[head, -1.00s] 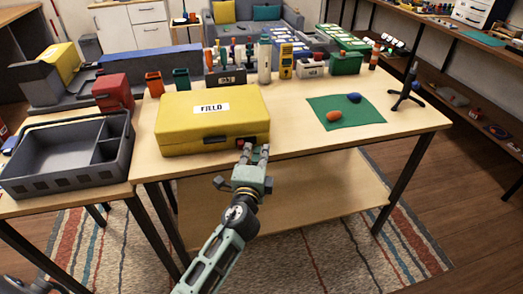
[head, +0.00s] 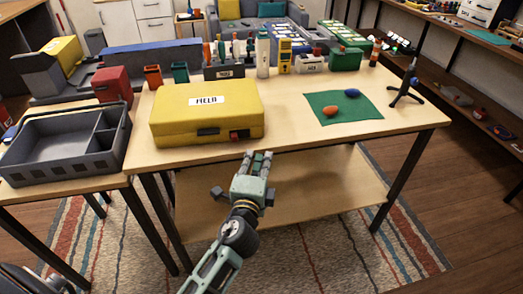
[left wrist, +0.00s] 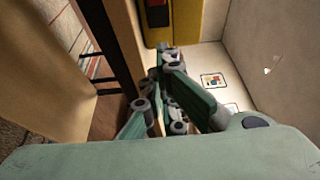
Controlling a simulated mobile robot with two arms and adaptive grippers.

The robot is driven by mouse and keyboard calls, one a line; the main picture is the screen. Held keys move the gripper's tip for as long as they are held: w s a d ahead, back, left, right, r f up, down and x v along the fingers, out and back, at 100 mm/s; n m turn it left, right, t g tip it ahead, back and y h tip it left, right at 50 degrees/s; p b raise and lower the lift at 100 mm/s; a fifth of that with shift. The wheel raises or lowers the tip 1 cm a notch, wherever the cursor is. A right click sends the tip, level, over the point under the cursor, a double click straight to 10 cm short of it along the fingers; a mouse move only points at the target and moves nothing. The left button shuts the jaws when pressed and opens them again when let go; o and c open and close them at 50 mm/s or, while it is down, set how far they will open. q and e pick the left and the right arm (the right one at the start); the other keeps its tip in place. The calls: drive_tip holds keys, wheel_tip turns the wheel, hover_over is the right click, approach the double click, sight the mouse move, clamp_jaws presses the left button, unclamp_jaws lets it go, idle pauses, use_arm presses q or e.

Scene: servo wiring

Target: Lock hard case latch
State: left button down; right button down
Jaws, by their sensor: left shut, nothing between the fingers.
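The yellow hard case (head: 180,122) lies closed on the wooden table, with a white label on its lid. Its front shows a dark latch or handle (head: 208,132) near the middle and a red-and-black latch (head: 240,134) near the right end. My left gripper (head: 258,156) is shut and empty, at the table's front edge, below and right of the red latch and apart from it. In the left wrist view the case (left wrist: 187,22) and red latch (left wrist: 157,14) show at the top, beyond the fingers (left wrist: 168,62). My right gripper is not in view.
A grey divided tray (head: 60,160) stands left of the case, with a red box (head: 112,86) behind it. A green mat (head: 345,112) with red and blue pieces lies to the right. Bins and bottles line the back. The table between case and mat is clear.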

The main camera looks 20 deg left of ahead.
use_arm(q)
drive_tip(key=v, duration=0.3)
drive_tip(key=shift+d, duration=0.15)
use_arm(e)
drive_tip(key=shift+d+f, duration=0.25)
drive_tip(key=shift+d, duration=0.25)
